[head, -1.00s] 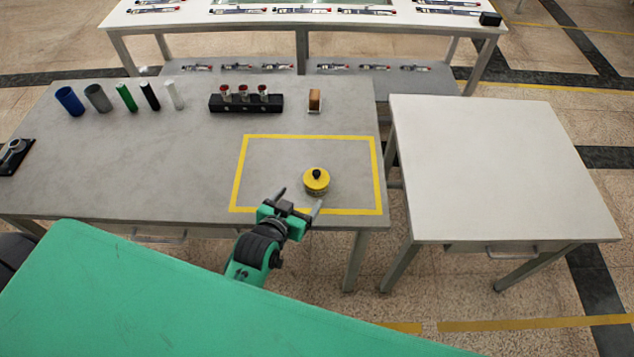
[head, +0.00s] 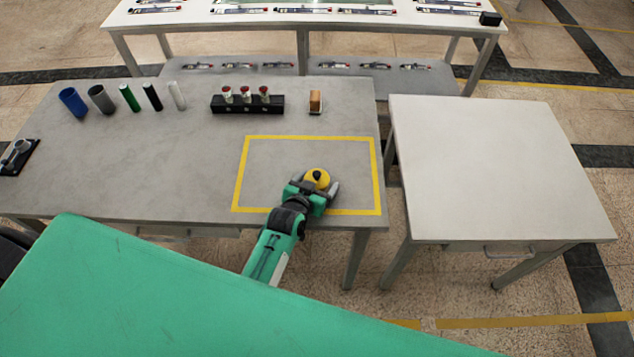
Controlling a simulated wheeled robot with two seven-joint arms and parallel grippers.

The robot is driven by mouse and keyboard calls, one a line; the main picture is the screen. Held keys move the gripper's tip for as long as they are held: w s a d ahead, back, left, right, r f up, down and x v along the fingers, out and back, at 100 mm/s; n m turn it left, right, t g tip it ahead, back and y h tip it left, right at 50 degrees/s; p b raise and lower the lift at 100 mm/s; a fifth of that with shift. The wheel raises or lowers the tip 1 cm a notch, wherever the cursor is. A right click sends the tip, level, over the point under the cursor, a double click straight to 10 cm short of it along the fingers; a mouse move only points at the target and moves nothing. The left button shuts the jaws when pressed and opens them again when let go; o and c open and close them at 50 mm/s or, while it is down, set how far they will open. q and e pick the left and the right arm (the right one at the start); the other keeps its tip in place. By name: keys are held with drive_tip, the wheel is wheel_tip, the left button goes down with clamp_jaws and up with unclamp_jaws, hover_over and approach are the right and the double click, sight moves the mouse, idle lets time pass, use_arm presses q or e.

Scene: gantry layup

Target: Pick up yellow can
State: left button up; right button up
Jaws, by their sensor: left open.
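The yellow can (head: 317,177), with a black knob on top, stands upright on the grey table inside a yellow taped rectangle. My left gripper (head: 318,184) is at the can, with its open fingers on either side of it. The right finger shows beside the can; the left finger is partly hidden. I cannot tell whether the fingers touch the can. The can's lower part is hidden by the gripper. My right gripper is not in view.
On the grey table (head: 180,165) stand several coloured tubes (head: 130,98), a black rack (head: 246,104) with red-topped pieces and a brown block (head: 315,101). A bare white table (head: 500,165) stands to the right. The taped area (head: 270,165) is otherwise clear.

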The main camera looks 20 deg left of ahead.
use_arm(q)
drive_tip(key=shift+c, duration=0.2)
drive_tip(key=c, duration=1.3)
drive_tip(key=shift+r, duration=0.1)
drive_tip(key=shift+c, duration=0.2)
